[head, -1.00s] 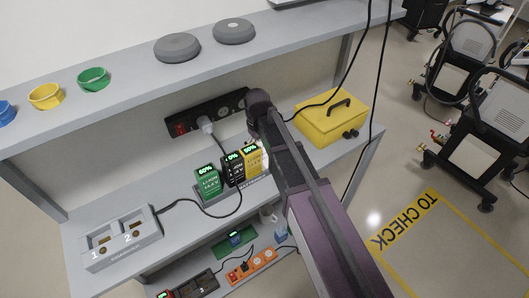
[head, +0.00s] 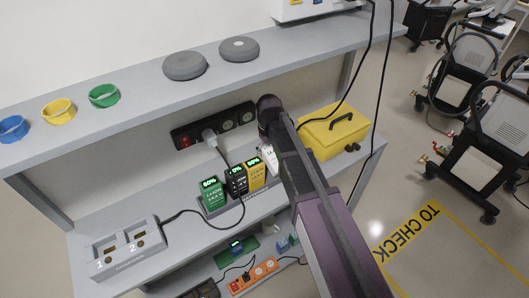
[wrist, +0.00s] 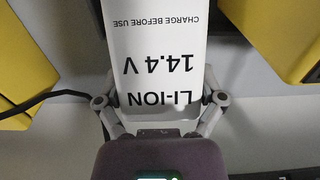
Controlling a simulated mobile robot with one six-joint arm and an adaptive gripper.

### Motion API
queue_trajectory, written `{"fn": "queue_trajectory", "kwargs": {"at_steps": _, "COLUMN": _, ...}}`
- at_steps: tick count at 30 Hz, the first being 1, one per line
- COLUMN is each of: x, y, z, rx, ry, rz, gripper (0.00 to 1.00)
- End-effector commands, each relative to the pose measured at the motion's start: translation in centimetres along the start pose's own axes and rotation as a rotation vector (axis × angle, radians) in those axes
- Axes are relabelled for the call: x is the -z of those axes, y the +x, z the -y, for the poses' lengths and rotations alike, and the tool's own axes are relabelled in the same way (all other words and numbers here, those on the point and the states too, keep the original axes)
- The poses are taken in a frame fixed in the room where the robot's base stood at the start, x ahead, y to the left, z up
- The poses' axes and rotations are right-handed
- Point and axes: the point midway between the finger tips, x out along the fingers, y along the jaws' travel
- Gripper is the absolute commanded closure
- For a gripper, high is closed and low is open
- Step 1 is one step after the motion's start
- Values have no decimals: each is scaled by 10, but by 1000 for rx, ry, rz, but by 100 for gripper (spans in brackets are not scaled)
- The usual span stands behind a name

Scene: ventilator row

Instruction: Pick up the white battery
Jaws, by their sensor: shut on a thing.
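The white battery (wrist: 155,50) fills the top middle of the wrist view, with "LI-ION 14.4 V" and "CHARGE BEFORE USE" printed on it upside down. My gripper (wrist: 160,102) is shut on it, one finger on each side. In the head view a small part of the white battery (head: 269,158) shows just left of my arm, beside the yellow battery; the arm hides the rest. I cannot tell whether its base touches the rack or the shelf.
Green (head: 212,194), black (head: 236,181) and yellow (head: 256,173) batteries stand in a row close to the left of my gripper. A yellow toolbox (head: 335,132) is close on the right. A power strip (head: 213,125) is on the wall behind; a two-slot charger (head: 126,249) sits left.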

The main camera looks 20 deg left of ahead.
Motion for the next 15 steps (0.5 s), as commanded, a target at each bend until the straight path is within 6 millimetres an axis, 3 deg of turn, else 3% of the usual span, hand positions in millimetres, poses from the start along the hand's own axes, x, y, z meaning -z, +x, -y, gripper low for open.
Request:
{"fn": "queue_trajectory", "kwargs": {"at_steps": 3, "x": 1, "y": -16, "z": -22, "rx": 0, "ry": 3, "rz": 0, "gripper": 73}}
{"fn": "queue_trajectory", "kwargs": {"at_steps": 15, "x": 1, "y": -49, "z": -87, "rx": 0, "ry": 1, "rz": 0, "gripper": 73}}
